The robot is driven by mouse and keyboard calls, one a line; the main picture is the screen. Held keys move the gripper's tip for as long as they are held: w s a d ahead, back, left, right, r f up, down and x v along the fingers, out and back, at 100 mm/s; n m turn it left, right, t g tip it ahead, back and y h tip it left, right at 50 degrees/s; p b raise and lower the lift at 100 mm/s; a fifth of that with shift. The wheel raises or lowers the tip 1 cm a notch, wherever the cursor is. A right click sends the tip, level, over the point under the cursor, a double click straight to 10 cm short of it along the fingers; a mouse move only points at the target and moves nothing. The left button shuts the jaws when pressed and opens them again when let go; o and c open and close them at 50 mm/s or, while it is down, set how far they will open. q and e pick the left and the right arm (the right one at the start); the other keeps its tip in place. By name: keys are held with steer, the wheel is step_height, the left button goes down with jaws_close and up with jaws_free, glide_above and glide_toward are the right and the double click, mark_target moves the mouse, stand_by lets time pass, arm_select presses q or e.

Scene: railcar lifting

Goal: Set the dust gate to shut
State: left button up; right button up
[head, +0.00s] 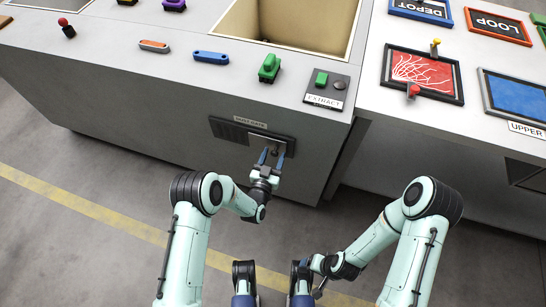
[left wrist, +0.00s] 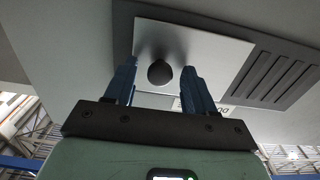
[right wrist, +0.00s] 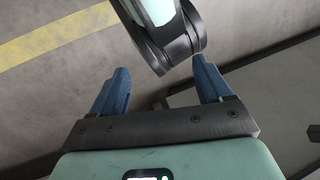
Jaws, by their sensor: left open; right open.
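The dust gate (head: 229,131) is a dark slotted frame on the cabinet's front face, under a small label. Its light sliding plate (left wrist: 215,52) covers the end nearer the cabinet's right corner in the head view; the slots (left wrist: 270,75) at the other end are uncovered. A round dark knob (left wrist: 160,72) stands out from the plate. My left gripper (head: 272,158) is open, with one blue finger on each side of the knob and gaps to both. My right gripper (right wrist: 160,88) is open and empty, low over the floor away from the gate.
Above the gate, the cabinet top holds a green switch (head: 269,67), an extract button panel (head: 325,89), blue and orange handles and an open bin (head: 285,25). A second console with a red picture panel (head: 421,75) stands at right. The floor before the cabinet is clear.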

arm_select(q)
jaws_close()
steer(key=w+a+b, duration=0.1)
steer(key=a, duration=0.3)
steer(key=w+a+b, duration=0.1)
steer(key=a, duration=0.3)
steer(key=w+a+b, duration=0.1)
steer(key=w+a, duration=0.1)
steer(key=a, duration=0.3)
steer(key=shift+w+a, duration=0.2)
steer(key=shift+a, duration=0.25)
arm_select(e)
steer(key=w+d+f+t, duration=0.1)
steer(key=w+d+f, duration=0.1)
steer(key=w, duration=0.3)
steer(key=shift+d+f+t+h, duration=0.3)
steer(key=shift+f+h, duration=0.1)
steer(key=shift+f, duration=0.45)
arm_select(q)
jaws_free()
steer(key=shift+a, duration=0.1)
arm_select(e)
steer(key=shift+a, duration=0.1)
arm_select(q)
steer(key=shift+s, duration=0.1)
